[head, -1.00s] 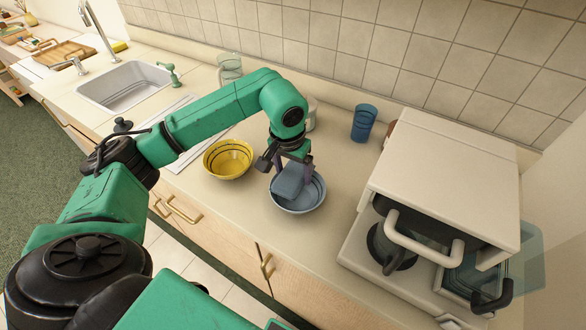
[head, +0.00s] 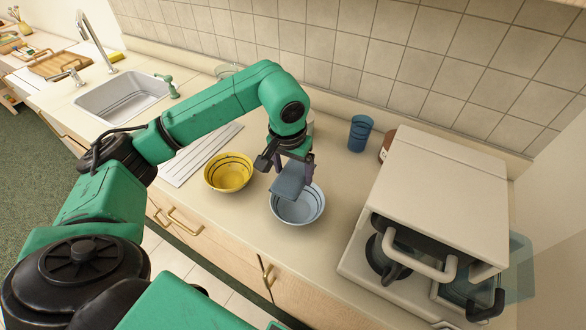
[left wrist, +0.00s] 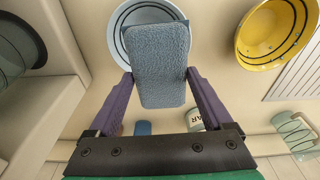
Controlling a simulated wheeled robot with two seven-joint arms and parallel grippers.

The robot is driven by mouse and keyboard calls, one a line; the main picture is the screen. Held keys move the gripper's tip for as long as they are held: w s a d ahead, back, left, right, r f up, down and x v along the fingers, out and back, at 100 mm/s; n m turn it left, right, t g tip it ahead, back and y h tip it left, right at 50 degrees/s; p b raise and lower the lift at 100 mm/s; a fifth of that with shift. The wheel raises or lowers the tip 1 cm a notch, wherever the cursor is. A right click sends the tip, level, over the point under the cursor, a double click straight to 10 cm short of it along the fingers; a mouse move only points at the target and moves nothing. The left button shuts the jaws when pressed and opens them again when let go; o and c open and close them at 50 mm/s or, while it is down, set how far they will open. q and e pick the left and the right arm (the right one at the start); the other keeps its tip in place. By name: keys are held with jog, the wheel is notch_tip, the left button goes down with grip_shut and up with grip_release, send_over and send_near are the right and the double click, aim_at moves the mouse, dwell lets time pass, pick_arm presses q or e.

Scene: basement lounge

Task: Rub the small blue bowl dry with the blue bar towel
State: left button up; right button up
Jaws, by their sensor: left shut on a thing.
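The small blue bowl (head: 300,214) stands upright on the counter, right of the yellow bowl. My left gripper (head: 292,170) is shut on the blue bar towel (head: 287,185) and holds it above the bowl's back left part. The towel hangs as a flat folded pad and hides part of the bowl's inside. In the left wrist view, the towel (left wrist: 160,65) sits between both purple fingers and covers much of the bowl (left wrist: 122,22). Whether the bowl's inside is wet cannot be told. My right gripper is not in view.
The yellow bowl (head: 228,172) is close on the left. A blue cup (head: 360,133) stands at the back by the tiled wall. A cream appliance (head: 440,180) with a handle blocks the right side. The sink (head: 120,98) is at far left. Counter in front of the blue bowl is clear.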

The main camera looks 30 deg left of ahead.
pick_arm(q)
jog(key=shift+r+p, duration=0.55)
jog(key=shift+r, duration=0.65)
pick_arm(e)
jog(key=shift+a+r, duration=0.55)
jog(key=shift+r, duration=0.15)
